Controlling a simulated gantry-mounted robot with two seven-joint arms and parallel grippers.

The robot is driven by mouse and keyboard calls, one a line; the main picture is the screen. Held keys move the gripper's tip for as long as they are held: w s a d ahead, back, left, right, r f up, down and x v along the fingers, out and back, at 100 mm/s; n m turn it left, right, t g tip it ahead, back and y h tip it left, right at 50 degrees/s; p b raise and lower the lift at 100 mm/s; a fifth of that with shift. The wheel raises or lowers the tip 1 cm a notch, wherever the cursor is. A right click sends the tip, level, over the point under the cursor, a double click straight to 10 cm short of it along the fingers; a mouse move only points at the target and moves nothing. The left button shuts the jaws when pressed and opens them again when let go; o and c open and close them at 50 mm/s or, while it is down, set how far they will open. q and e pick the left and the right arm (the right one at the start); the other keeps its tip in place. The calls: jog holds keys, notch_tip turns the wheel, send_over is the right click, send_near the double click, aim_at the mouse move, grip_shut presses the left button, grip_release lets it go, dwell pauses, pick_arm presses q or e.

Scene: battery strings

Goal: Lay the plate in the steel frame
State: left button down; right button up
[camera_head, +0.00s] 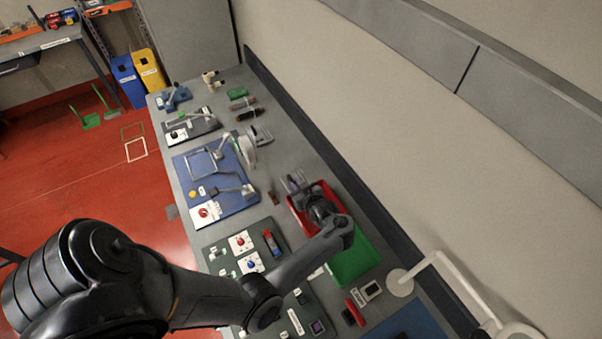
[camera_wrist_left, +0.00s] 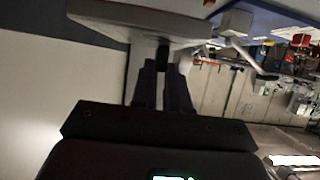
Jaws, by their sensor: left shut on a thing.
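My left gripper (camera_head: 294,183) hangs over the red tray (camera_head: 336,192) on the bench. In the left wrist view its two dark fingers (camera_wrist_left: 162,85) are shut on a pale, flat piece, which looks like the plate (camera_wrist_left: 130,22). In the head view the held piece is small and hard to make out. A thin metal frame, which looks like the steel frame (camera_head: 190,160), stands on a blue board (camera_head: 232,205) to the left of the gripper, apart from it. My right gripper is in neither view.
A green tray (camera_head: 352,262) lies by the red one, partly behind my left arm. A dark board (camera_head: 222,262) with knobs lies nearer. A wall runs along the bench's right edge.

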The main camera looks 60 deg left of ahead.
pick_arm(q)
jog(key=shift+s+d+r, duration=0.2)
jog(key=shift+d+r, duration=0.25)
jog(key=shift+d, duration=0.15)
jog(key=s+a+f+m+t, duration=0.1)
jog(key=s+f, duration=0.4)
jog(key=s, duration=0.4)
jog(key=w+d+r+m+t+h, duration=0.3)
jog(key=d+r+m+h, duration=0.1)
jog(key=d, duration=0.5)
jog(key=w+d+r+m+t+h, duration=0.3)
jog(key=d+r+m, duration=0.3)
jog(key=d, duration=0.3)
jog(key=w+d+r+m+t+h, duration=0.3)
jog(key=d+r+m+t+h, duration=0.1)
jog(key=d, duration=0.5)
notch_tip(320, 180, up, 4)
jog(key=shift+d+f+m+t+h+p, duration=0.2)
jog(key=shift+d+m+t+h+p, duration=0.1)
jog(key=shift+m+h, duration=0.65)
jog(key=shift+w+r, duration=0.1)
